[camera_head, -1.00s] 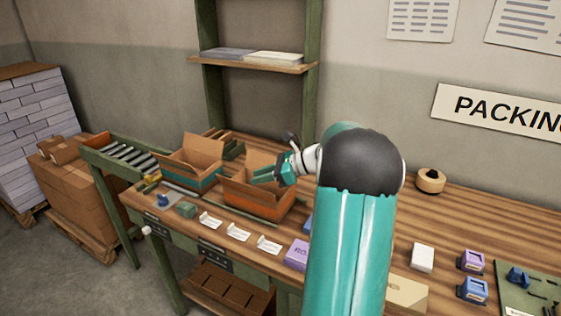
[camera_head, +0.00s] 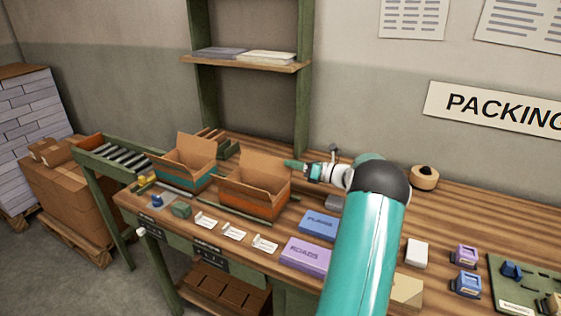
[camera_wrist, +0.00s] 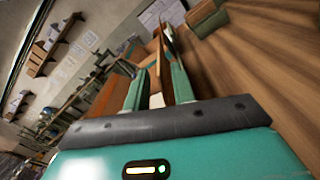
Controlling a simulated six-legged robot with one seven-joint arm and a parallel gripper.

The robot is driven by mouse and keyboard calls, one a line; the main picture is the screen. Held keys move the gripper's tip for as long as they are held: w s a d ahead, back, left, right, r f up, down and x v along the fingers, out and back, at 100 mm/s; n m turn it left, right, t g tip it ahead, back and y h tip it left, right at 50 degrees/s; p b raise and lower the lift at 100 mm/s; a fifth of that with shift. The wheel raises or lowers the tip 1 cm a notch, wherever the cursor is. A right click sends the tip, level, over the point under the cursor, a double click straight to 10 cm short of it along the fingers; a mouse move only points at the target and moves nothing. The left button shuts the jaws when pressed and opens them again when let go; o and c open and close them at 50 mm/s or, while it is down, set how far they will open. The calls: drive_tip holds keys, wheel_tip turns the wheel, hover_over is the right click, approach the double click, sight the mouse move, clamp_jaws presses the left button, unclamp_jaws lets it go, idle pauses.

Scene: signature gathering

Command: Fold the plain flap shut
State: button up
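An open cardboard box with an orange band (camera_head: 255,201) stands on the bench, with a tall flap (camera_head: 250,172) raised at its back. A similar open box with a teal band (camera_head: 180,178) stands to its left, also with a raised back flap (camera_head: 196,149). My gripper (camera_head: 291,163) is just above the right edge of the orange-banded box. In the wrist view my gripper's fingers (camera_wrist: 157,85) are apart, with brown cardboard (camera_wrist: 162,65) visible between or beyond them. I cannot tell if they touch it. I cannot tell which flap is the plain one.
A blue box (camera_head: 318,226) and a purple box (camera_head: 306,255) lie right of the orange-banded box. White cards (camera_head: 235,231) line the bench front. A tape roll (camera_head: 424,178) sits at the back right. A shelf post (camera_head: 302,110) rises behind.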

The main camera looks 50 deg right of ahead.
sight(281, 159)
drive_tip(key=x, duration=0.5)
drive_tip(key=shift+w, duration=0.15)
drive_tip(key=shift+c, duration=0.3)
clamp_jaws()
